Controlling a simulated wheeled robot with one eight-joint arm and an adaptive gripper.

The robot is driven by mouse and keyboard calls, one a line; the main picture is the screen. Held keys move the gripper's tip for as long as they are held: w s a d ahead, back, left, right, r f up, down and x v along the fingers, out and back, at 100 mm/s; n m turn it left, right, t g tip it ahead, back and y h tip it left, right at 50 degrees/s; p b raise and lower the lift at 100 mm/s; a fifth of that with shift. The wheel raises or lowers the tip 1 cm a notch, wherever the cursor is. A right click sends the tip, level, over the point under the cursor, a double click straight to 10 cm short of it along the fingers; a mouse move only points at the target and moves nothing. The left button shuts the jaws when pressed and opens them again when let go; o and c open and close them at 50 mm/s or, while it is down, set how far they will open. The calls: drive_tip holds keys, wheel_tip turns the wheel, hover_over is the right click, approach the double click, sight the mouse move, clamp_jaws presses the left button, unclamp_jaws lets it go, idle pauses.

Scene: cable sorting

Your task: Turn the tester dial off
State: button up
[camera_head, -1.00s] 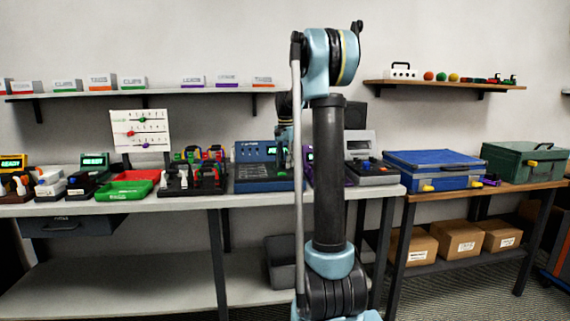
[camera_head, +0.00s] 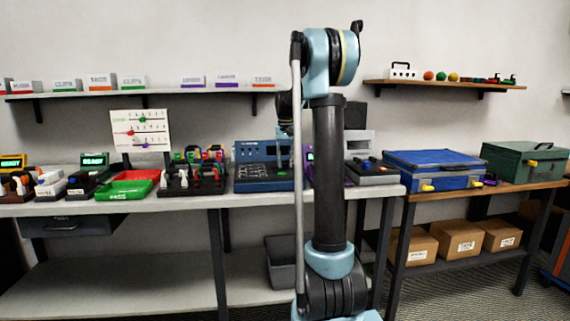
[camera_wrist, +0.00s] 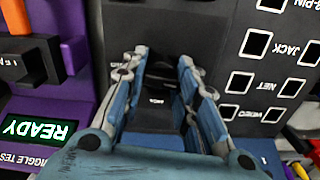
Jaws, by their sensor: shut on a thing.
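In the wrist view my gripper (camera_wrist: 163,60) has its blue-grey fingers on either side of a small dark knob, the dial (camera_wrist: 158,72), on a dark grey panel. It is shut on the dial. The dial's markings are too small and dim to read. To the right of the fingers, the same dark housing carries white-framed windows labelled JACK, NET and VIDEO (camera_wrist: 255,85). In the head view my column hides the fingertips and the dial.
A purple tester (camera_wrist: 78,55) with a lit READY screen (camera_wrist: 40,130) stands close left in the wrist view. In the head view, a blue tester (camera_head: 262,178), a green tray (camera_head: 125,190) and a grey device (camera_head: 370,178) share the bench.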

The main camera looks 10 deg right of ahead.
drive_tip(key=shift+n, duration=0.7)
drive_tip(key=o, duration=1.1)
drive_tip(key=shift+r, duration=0.1)
wheel_tip(320, 180, up, 12)
drive_tip(key=shift+w+f, duration=0.1)
drive_tip(key=shift+f, duration=0.05)
